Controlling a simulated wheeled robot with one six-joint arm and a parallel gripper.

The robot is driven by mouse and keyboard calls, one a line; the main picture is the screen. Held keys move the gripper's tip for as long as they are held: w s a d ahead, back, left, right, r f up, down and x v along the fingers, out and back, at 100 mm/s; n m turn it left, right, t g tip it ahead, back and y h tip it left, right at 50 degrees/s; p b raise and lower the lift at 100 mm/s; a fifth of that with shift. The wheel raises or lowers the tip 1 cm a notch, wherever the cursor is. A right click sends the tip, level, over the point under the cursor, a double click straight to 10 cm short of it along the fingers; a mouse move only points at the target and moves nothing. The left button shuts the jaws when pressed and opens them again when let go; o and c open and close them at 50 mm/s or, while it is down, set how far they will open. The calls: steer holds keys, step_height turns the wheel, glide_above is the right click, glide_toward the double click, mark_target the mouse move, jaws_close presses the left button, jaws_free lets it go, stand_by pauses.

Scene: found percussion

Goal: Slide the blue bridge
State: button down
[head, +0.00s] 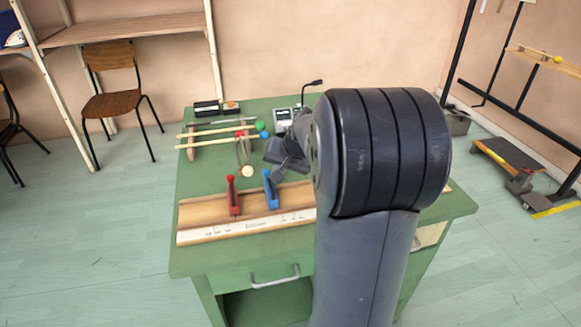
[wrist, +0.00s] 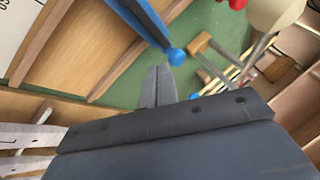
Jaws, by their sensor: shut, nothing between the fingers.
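The blue bridge (head: 271,190) stands across the wooden board (head: 195,213), to the right of the red bridge (head: 233,198). In the wrist view the blue bridge (wrist: 146,20) runs down from the top edge to a rounded blue end. My gripper (head: 279,176) is by the far end of the blue bridge, partly hidden by my arm in the head view. In the wrist view my gripper's fingers (wrist: 158,72) are together and empty, with their tips just below the blue end. I cannot tell whether they touch it.
A white marked scale (head: 240,228) runs along the board's near edge. Behind are mallets with coloured heads (head: 261,125), a cream ball (head: 247,171) and a small grey device (head: 284,117) on the green table (head: 185,262). My arm hides the board's right part.

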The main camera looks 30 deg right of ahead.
steer(key=shift+w+a, duration=0.2)
steer(key=shift+w+a, duration=0.3)
steer(key=shift+a, duration=0.5)
